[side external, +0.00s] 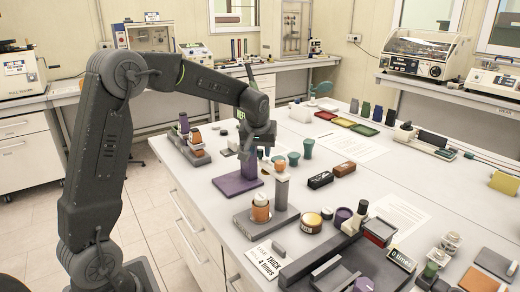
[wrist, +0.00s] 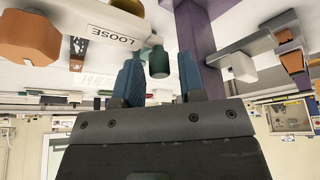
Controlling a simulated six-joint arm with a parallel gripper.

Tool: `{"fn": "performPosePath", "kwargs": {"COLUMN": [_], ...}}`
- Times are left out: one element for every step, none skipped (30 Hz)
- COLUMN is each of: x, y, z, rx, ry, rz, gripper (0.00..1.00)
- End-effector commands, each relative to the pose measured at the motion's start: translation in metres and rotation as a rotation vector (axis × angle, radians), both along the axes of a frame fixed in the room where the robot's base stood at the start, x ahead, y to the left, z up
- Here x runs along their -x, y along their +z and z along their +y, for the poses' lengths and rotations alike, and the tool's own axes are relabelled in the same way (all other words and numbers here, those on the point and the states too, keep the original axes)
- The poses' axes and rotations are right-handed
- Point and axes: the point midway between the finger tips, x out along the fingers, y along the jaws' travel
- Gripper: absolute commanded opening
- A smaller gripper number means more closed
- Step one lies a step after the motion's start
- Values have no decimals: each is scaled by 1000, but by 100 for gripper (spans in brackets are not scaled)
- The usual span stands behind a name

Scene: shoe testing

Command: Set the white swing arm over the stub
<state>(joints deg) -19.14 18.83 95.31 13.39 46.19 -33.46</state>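My gripper (wrist: 160,84) has its two blue fingers apart, with nothing seen held between them. In the side view my gripper (side external: 248,155) hangs close to the top of a purple post on a purple base (side external: 237,186). The purple post (wrist: 195,25) also shows in the wrist view, just beyond the right finger. A white bar marked LOOSE (wrist: 100,22) lies beyond the left finger and may be the white swing arm. A pale block (wrist: 243,65) sits right of the post. I cannot pick out the stub; a grey upright (side external: 281,194) stands on a separate grey base.
An orange and white roller (side external: 260,209) stands on the grey base in front. Teal cups (side external: 293,159) stand behind the purple base, and one teal piece (wrist: 158,62) shows between the fingers. A rack with orange pieces (side external: 197,147) is at the left. Jars and tools crowd the front right.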

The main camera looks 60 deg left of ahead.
Motion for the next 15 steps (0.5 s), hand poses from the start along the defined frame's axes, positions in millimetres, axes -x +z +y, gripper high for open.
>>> {"fn": "performPosePath", "kwargs": {"x": [0, 0, 0, 0, 0, 0, 0, 0, 0, 0, 0, 0, 0, 0, 0], "y": [0, 0, 0, 0, 0, 0, 0, 0, 0, 0, 0, 0, 0, 0, 0], "z": [0, 0, 0, 0, 0, 0, 0, 0, 0, 0, 0, 0, 0, 0, 0], "rx": [0, 0, 0, 0, 0, 0, 0, 0, 0, 0, 0, 0, 0, 0, 0], "ry": [0, 0, 0, 0, 0, 0, 0, 0, 0, 0, 0, 0, 0, 0, 0], "rz": [0, 0, 0, 0, 0, 0, 0, 0, 0, 0, 0, 0, 0, 0, 0], "gripper": [32, 29, 25, 22, 20, 16, 13, 10, 6, 3, 0, 0, 0, 0, 0]}}
